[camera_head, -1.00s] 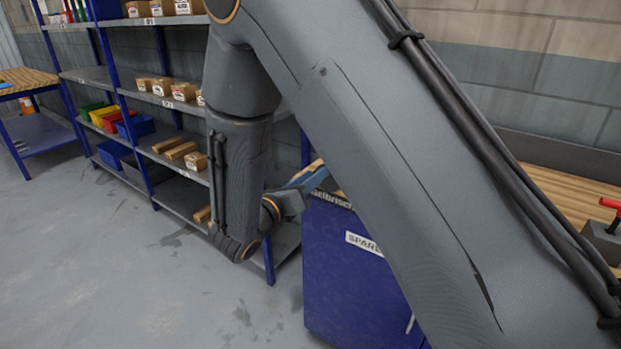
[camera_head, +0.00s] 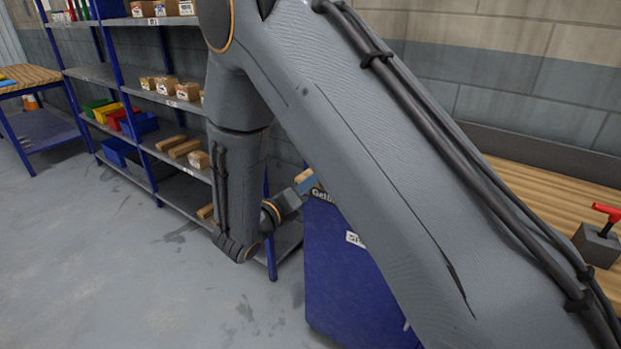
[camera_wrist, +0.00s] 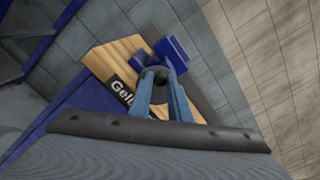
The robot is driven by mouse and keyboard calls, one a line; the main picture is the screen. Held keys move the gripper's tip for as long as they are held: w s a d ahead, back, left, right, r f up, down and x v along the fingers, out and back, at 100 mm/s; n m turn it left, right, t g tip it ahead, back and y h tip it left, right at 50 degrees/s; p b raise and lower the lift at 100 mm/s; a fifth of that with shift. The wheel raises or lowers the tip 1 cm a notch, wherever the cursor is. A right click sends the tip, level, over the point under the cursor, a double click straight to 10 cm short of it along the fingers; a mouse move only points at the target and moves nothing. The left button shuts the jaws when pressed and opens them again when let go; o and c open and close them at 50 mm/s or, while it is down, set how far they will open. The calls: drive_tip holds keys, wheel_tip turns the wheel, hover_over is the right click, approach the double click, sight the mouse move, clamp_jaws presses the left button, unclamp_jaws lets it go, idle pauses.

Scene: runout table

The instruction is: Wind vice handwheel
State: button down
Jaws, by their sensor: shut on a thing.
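In the wrist view a blue vice (camera_wrist: 174,54) stands at the edge of a wooden bench top (camera_wrist: 111,60). The two blue-grey fingers of my gripper (camera_wrist: 158,78) reach up to it and are closed around a small dark part (camera_wrist: 158,75), which looks like part of the handwheel. The fingers hide most of the wheel, so its rim and turn cannot be made out. In the head view my gripper (camera_head: 304,187) shows only partly beside the blue cabinet (camera_head: 345,285); my arm covers the vice there.
A shelf rack (camera_head: 180,102) with boxes and coloured bins stands at the left. A grey block with a red handle (camera_head: 598,245) sits on the wooden worktop (camera_head: 535,205) at the right. A brick wall (camera_wrist: 215,75) stands close beside the vice. The floor (camera_head: 110,260) at left is clear.

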drive_tip(key=shift+w+a+f+n+p, duration=0.1)
drive_tip(key=shift+f+n+p, duration=0.1)
drive_tip(key=shift+n+p, duration=0.55)
drive_tip(key=shift+w+a+f+n+p, duration=0.15)
drive_tip(key=shift+n+p, duration=0.25)
drive_tip(key=shift+n, duration=0.65)
drive_tip(key=shift+s, duration=0.1)
drive_tip(key=shift+a+f+n+p, duration=0.1)
drive_tip(key=shift+f+n+p, duration=0.25)
drive_tip(key=shift+n, duration=0.5)
drive_tip(key=shift+f+n+p, duration=0.15)
drive_tip(key=shift+n+p, duration=0.3)
drive_tip(key=shift+n, duration=0.4)
drive_tip(key=shift+f+n+p, duration=0.25)
drive_tip(key=shift+n+p, duration=0.05)
drive_tip(key=shift+n, duration=0.55)
drive_tip(key=shift+f+n+p, duration=0.2)
drive_tip(key=shift+n+p, duration=0.1)
drive_tip(key=shift+n, duration=0.55)
